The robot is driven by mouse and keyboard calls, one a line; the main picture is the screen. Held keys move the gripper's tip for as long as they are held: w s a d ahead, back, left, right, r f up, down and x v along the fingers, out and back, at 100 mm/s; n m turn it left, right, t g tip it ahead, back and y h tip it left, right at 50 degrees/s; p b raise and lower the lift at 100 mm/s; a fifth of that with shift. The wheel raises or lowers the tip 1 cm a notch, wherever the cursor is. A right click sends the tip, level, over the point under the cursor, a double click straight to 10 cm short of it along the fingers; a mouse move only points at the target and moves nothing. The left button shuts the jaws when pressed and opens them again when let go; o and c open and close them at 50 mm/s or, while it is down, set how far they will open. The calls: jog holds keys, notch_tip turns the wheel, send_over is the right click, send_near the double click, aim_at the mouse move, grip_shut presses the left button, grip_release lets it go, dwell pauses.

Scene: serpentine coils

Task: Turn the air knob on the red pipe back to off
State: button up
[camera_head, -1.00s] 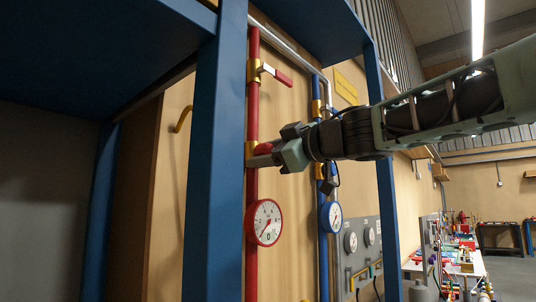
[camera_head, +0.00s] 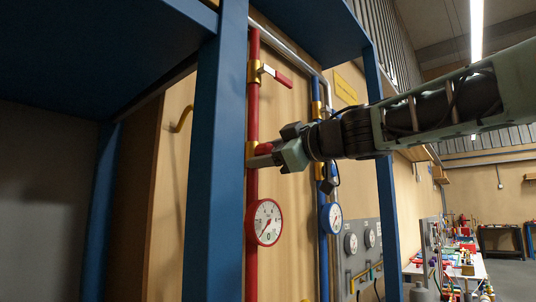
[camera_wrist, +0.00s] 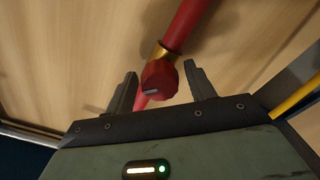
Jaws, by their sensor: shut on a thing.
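The red pipe (camera_head: 252,198) runs upright behind a blue post. A red-rimmed gauge (camera_head: 264,222) is below the knob.
A red lever valve (camera_head: 283,80) is above on the same pipe. A blue pipe (camera_head: 323,256) with a blue gauge (camera_head: 331,217) stands right behind my gripper. A blue post (camera_head: 206,190) stands close at left. The wooden panel (camera_wrist: 80,60) lies behind the pipe.

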jog(key=n, duration=1.1)
jog(key=shift+d+r+b, duration=0.25)
jog(key=shift+d+b, duration=0.05)
jog(key=shift+n, duration=0.3)
jog(key=shift+n+b, duration=0.4)
jog(key=shift+n, duration=1)
jog(key=shift+n+b, duration=0.45)
jog(key=shift+n, duration=1.15)
